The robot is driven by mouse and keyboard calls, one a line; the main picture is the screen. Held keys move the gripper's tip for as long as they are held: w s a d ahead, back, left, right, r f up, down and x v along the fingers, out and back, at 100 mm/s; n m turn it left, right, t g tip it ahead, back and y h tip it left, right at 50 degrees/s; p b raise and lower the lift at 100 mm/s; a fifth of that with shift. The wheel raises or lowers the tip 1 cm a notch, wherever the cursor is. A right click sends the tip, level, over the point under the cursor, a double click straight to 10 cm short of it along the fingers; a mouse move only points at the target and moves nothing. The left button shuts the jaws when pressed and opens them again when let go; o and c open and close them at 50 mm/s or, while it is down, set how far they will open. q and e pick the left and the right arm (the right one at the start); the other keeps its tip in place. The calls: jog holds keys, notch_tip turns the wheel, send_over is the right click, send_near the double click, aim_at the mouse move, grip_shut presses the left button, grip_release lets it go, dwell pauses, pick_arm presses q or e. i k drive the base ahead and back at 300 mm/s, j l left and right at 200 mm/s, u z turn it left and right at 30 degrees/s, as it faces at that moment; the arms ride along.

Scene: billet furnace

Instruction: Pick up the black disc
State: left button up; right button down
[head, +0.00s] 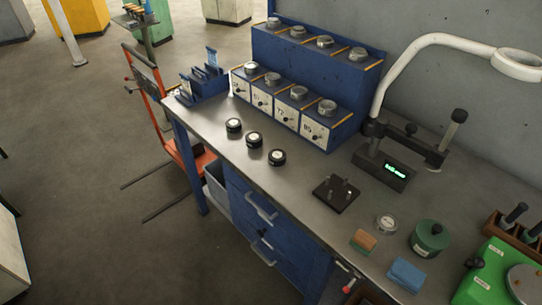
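Three small black discs stand in a slanting row on the grey workbench (215,130), each with a pale top. They are the left black disc (233,127), the middle black disc (254,141) and the right black disc (277,158). They are apart from each other, and nothing covers them. I cannot tell which one is the task's black disc. Neither of my grippers shows in the head view.
Behind the discs stands a blue rack (315,75) with numbered drawers and grey metal pieces. To the right are a black pegged plate (336,194), a digital gauge (384,168), a green round pot (429,239) and a curved white lamp (430,45). Bare bench surrounds the discs.

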aim_at(277, 157)
jog(key=i+j+z, duration=0.25)
jog(key=i+j, duration=0.2)
jog(key=i+j+z, duration=0.25)
jog(key=i+j, duration=0.25)
jog(key=z, duration=0.95)
jog(key=u, duration=0.9)
